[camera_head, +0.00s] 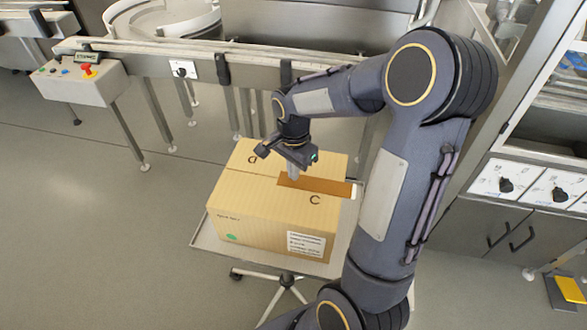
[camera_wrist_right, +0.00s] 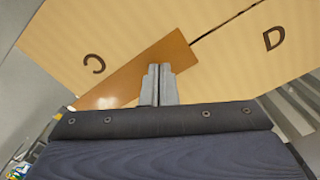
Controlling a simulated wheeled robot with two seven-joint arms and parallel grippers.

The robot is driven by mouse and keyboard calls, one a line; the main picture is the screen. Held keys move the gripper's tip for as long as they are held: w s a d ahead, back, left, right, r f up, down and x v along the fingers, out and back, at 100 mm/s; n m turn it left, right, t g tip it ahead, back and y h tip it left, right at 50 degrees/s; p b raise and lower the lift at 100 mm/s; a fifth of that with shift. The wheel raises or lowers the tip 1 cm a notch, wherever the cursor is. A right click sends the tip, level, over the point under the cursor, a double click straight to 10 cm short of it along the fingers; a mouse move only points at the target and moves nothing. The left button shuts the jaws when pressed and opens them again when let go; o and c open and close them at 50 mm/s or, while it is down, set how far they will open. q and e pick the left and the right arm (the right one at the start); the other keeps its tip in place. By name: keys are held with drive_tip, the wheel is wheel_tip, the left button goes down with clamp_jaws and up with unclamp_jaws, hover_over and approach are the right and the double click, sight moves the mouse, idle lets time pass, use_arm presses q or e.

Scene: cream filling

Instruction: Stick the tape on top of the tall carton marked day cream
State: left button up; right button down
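The tan carton (camera_head: 265,207) sits with its flaps folded down and letters on its top; the small side print is too small to read. A brown strip of tape (camera_head: 318,186) lies along the right part of the top seam, reaching the right edge, where a pale end shows. My right gripper (camera_head: 293,174) points down at the tape's inner part. In the right wrist view its fingers (camera_wrist_right: 157,85) are together over the tape (camera_wrist_right: 145,72); whether they pinch it or only touch it I cannot tell. The carton (camera_wrist_right: 235,65) fills the background. My left gripper is out of view.
The carton stands on a small wheeled table (camera_head: 205,240) with little bare room around it. A conveyor rail (camera_head: 205,50) and a control box (camera_head: 82,82) are behind. Cabinets with knobs (camera_head: 510,185) stand at the right. Open floor lies at the left.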

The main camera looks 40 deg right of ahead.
drive_tip(key=shift+f+b, duration=0.4)
drive_tip(key=shift+f, duration=0.15)
idle(0.5)
wheel_tip(320, 180, up, 6)
drive_tip(key=p, duration=0.5)
drive_tip(key=shift+r, duration=0.1)
idle(0.4)
drive_tip(key=s+a+r+n+t+y, duration=0.2)
drive_tip(key=s+a+r+n, duration=0.2)
drive_tip(key=s+a+n, duration=0.2)
drive_tip(key=s+a+r+n+t+y, duration=0.1)
drive_tip(key=s+a+r+n+t, duration=0.2)
drive_tip(key=s+a+n, duration=0.4)
drive_tip(key=s+r+n, duration=0.1)
drive_tip(key=s, duration=0.2)
drive_tip(key=shift+s+t+y, duration=0.15)
drive_tip(key=shift+t+y, duration=0.15)
drive_tip(key=shift+y, duration=0.1)
